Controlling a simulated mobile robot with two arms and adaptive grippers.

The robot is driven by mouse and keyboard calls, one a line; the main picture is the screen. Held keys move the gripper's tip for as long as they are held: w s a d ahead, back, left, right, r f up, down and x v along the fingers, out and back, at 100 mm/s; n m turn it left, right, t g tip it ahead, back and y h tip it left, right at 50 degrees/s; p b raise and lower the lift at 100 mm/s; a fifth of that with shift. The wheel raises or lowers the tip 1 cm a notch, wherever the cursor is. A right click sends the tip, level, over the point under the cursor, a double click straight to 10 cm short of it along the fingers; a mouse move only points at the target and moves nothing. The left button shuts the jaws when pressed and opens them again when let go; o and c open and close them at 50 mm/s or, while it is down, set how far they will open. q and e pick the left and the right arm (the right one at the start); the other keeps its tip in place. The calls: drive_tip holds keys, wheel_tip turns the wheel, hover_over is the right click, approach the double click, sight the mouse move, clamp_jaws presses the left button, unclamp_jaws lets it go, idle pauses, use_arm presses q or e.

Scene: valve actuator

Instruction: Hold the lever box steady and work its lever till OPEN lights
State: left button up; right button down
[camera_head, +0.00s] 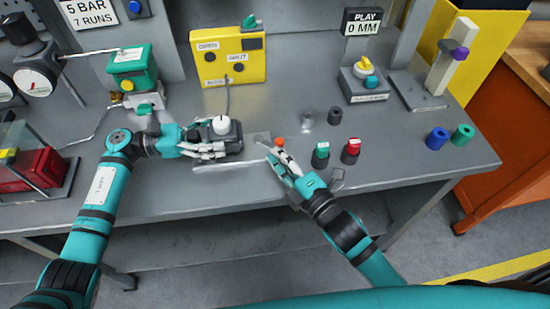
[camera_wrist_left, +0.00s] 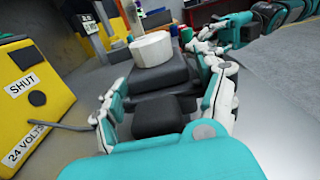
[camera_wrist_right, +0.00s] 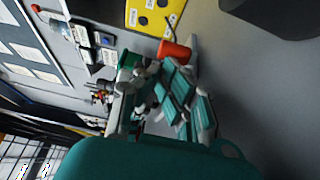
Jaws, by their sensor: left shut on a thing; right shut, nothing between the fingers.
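A dark box with a white round cap (camera_head: 222,126), likely the lever box, sits on the grey bench. It also shows in the left wrist view (camera_wrist_left: 150,70). My left gripper (camera_head: 208,146) is shut on this box from its left side. An orange-red knob (camera_head: 279,142) stands right of the box; I cannot tell if it is the lever's end. My right gripper (camera_head: 278,155) is shut and empty close to the knob, which shows beyond its fingers in the right wrist view (camera_wrist_right: 175,50). The yellow lamp box (camera_head: 228,64) stands behind; its round lamps look dark.
Green-topped (camera_head: 320,155) and red-topped (camera_head: 351,151) blocks stand right of my right gripper. A dark cylinder (camera_head: 335,116) is behind them. A green-topped device (camera_head: 134,68) stands back left. A cable runs from the yellow box toward the dark box. The front bench edge is clear.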

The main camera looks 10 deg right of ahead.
drive_tip(key=shift+w+d+n+g+y, duration=0.45)
drive_tip(key=shift+d+n+y, duration=0.2)
drive_tip(key=shift+y, duration=0.25)
drive_tip(key=shift+w+d, duration=0.6)
drive_tip(key=shift+d, duration=0.2)
drive_tip(key=shift+s, duration=0.1)
idle(0.6)
